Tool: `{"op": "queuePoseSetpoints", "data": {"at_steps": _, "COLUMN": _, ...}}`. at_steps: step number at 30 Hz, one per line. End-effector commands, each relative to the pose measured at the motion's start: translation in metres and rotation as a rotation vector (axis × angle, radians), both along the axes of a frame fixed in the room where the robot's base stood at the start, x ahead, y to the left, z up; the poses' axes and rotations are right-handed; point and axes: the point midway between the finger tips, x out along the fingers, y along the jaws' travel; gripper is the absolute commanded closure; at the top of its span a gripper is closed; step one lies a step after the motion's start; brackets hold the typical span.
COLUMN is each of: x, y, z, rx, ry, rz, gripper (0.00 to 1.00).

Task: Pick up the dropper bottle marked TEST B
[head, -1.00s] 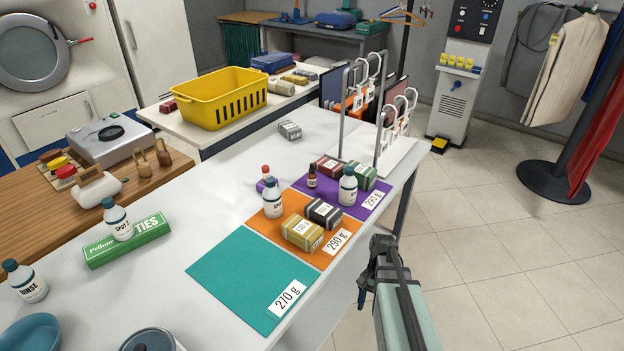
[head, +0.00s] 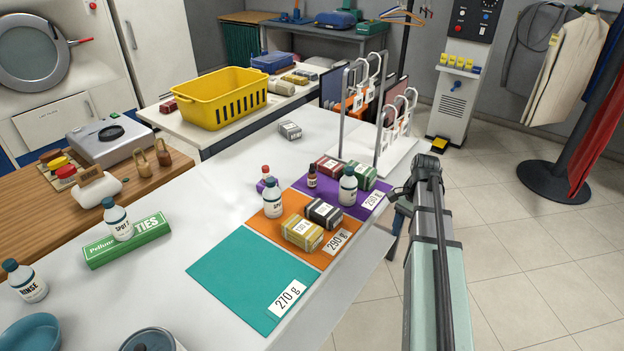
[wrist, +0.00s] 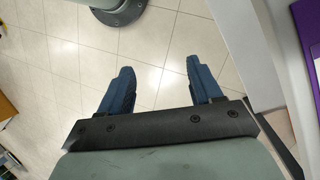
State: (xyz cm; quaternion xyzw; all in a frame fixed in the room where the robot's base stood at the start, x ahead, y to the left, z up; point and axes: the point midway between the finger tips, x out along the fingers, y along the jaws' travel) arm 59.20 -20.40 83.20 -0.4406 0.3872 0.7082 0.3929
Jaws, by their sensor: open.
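A small brown bottle with a dark cap (head: 312,177) stands upright on the purple mat (head: 372,203), beside a dark red box. It looks like a dropper bottle, but its label is too small to read. My gripper (wrist: 160,80) is open and empty, its two blue fingers apart over floor tiles in the wrist view. In the head view my arm's end is just right of the counter's edge, right of the purple mat. The bottle is not in the wrist view; only a strip of purple mat (wrist: 306,25) shows at its right edge.
Close to the brown bottle stand a white bottle (head: 348,186), a dark red box (head: 328,166) and a green box (head: 362,175). Another white bottle (head: 272,198) and two boxes sit on the orange mat (head: 262,226). A metal rack (head: 379,110) rises behind. The teal mat (head: 240,272) is bare.

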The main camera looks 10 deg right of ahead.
Motion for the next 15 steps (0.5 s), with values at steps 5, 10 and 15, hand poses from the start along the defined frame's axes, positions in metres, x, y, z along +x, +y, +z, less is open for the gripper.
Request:
{"op": "queuePoseSetpoints", "data": {"at_steps": 5, "x": 0.057, "y": 0.007, "z": 0.027, "rx": -0.064, "ry": -0.043, "rz": -0.03, "gripper": 0.36}}
{"op": "queuePoseSetpoints", "data": {"at_steps": 10, "x": 0.12, "y": 0.026, "z": 0.059, "rx": -0.133, "ry": -0.105, "rz": -0.068, "gripper": 0.36}}
{"op": "queuePoseSetpoints", "data": {"at_steps": 15, "x": 0.201, "y": 0.064, "z": 0.111, "rx": -0.209, "ry": -0.198, "rz": -0.123, "gripper": 0.36}}
